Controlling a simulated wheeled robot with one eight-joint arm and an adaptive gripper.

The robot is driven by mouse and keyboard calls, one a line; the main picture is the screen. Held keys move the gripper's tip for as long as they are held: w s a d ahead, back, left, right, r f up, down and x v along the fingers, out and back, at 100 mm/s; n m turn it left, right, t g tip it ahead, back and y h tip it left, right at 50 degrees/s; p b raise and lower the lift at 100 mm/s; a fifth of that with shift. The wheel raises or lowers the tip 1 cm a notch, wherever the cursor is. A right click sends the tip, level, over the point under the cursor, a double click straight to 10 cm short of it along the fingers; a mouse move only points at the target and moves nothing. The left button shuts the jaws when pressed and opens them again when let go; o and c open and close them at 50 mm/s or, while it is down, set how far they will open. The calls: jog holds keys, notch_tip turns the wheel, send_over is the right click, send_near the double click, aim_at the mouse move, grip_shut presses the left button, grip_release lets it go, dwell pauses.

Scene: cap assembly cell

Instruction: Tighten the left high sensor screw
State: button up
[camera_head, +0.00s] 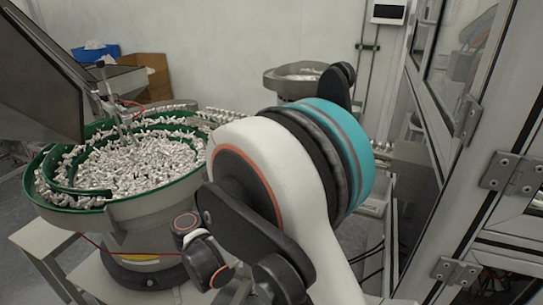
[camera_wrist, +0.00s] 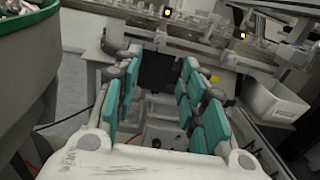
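My gripper (camera_wrist: 160,68) shows in the wrist view with its teal-padded fingers spread apart and nothing seen between them. Beyond its tips runs a grey rail (camera_wrist: 205,42) carrying small white pieces. Two small parts with yellow lit spots stand along this rail, a left one (camera_wrist: 167,12) and a right one (camera_wrist: 242,35); they may be sensors. The gripper is apart from both, on the near side of the rail. I cannot make out the left high sensor screw in either view. In the head view my arm covers the middle, and the fingers cannot be made out.
A green-rimmed feeder bowl (camera_head: 60,203) full of white pieces stands at the left; its edge (camera_wrist: 30,33) shows in the wrist view. A white bin (camera_wrist: 275,102) sits at the right. A metal-framed glass enclosure (camera_head: 500,110) closes the right side. A second bowl (camera_head: 290,85) stands behind.

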jog(key=b+x, duration=0.3)
jog(key=x, duration=1)
jog(key=shift+b, duration=0.35)
jog(key=shift+w+d, duration=0.1)
grip_shut()
